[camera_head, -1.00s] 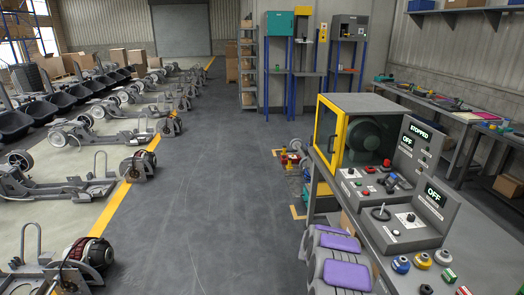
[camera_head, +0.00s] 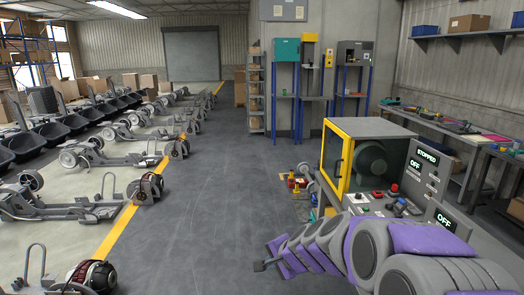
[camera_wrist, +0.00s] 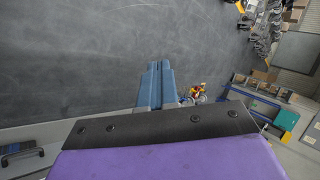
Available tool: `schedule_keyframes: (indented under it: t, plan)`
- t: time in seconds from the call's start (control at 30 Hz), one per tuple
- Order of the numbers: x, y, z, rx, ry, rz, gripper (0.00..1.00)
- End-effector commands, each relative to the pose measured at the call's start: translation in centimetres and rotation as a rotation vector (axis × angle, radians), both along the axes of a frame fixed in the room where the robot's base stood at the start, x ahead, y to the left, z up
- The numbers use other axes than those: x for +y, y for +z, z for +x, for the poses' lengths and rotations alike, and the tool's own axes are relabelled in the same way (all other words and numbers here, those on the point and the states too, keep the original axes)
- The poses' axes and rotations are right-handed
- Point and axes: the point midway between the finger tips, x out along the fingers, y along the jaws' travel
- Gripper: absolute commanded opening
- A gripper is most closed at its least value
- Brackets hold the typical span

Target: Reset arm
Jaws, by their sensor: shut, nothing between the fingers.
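My arm, grey with purple panels, reaches in from the lower right of the head view, in front of the workbench. My gripper (camera_head: 262,266) is at its left end, over the dark floor (camera_head: 215,220). In the wrist view the blue fingers of my gripper (camera_wrist: 158,68) lie together with nothing between them. The floor (camera_wrist: 90,60) shows beyond them.
A yellow-framed machine (camera_head: 335,160) and control panels reading STOPPED and OFF (camera_head: 425,165) stand behind my arm. Rows of chassis (camera_head: 60,205) stand at the left beyond a yellow line (camera_head: 120,225). The middle aisle is clear. Small red and yellow items (camera_head: 297,181) lie beside the machine.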

Motion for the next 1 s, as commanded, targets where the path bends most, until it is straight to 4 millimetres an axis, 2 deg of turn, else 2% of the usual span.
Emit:
schedule_keyframes:
  t: [0.03,0.1,0.27,0.37,0.6,0.7,0.8,0.9,1.0]
  plan:
    - [0.5,0.6,-2.4,0.006,0.075,-0.038,0.0]
    - [1.0,1.0,-5.9,0.025,0.183,-0.091,0.0]
    - [0.0,0.8,-14.1,0.091,0.408,-0.217,0.0]
    - [-1.5,0.3,-19.4,0.148,0.535,-0.301,0.0]
    - [-6.8,-0.8,-31.6,0.322,0.783,-0.492,0.0]
    - [-8.8,-1.1,-35.6,0.398,0.849,-0.555,0.0]
    - [-10.3,-1.3,-38.4,0.457,0.893,-0.594,0.0]
    - [-11.1,-1.4,-39.9,0.49,0.915,-0.616,0.0]
    - [-11.5,-1.3,-40.4,0.502,0.922,-0.625,0.0]
